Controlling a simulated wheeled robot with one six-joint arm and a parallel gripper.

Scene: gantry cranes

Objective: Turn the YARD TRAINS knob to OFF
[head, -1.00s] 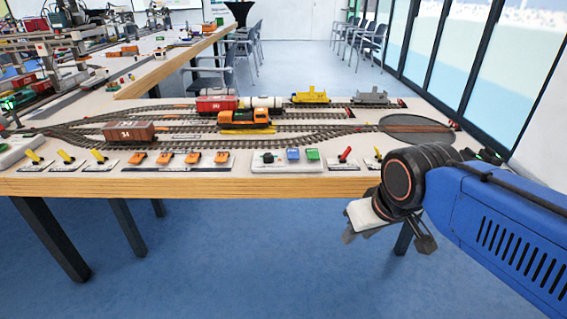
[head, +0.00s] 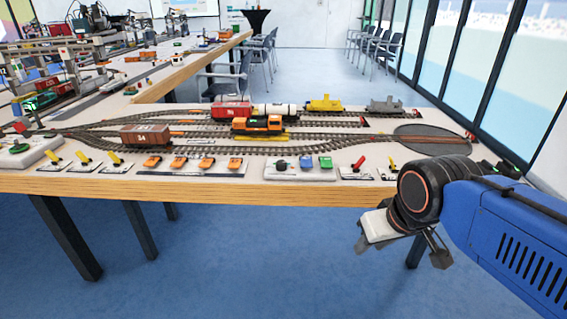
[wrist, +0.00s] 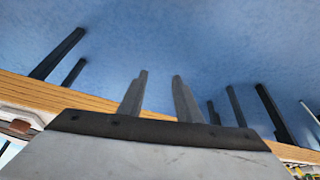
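A black knob (head: 282,166) sits on a white control panel (head: 296,175) at the table's front edge in the head view, beside a blue and a green button. Its lettering is too small to read, so I cannot tell whether it is the YARD TRAINS knob or where it points. My gripper (head: 400,252) hangs in front of the table edge, to the right of that panel and lower than the tabletop. In the wrist view its two fingers (wrist: 158,95) stand apart with nothing between them.
The model railway table (head: 320,192) carries tracks, an orange locomotive (head: 258,125), a brown wagon (head: 146,136) and a turntable (head: 433,138). Orange switches (head: 180,163) lie left of the panel, a red lever (head: 359,163) right of it. The blue floor before the table is clear.

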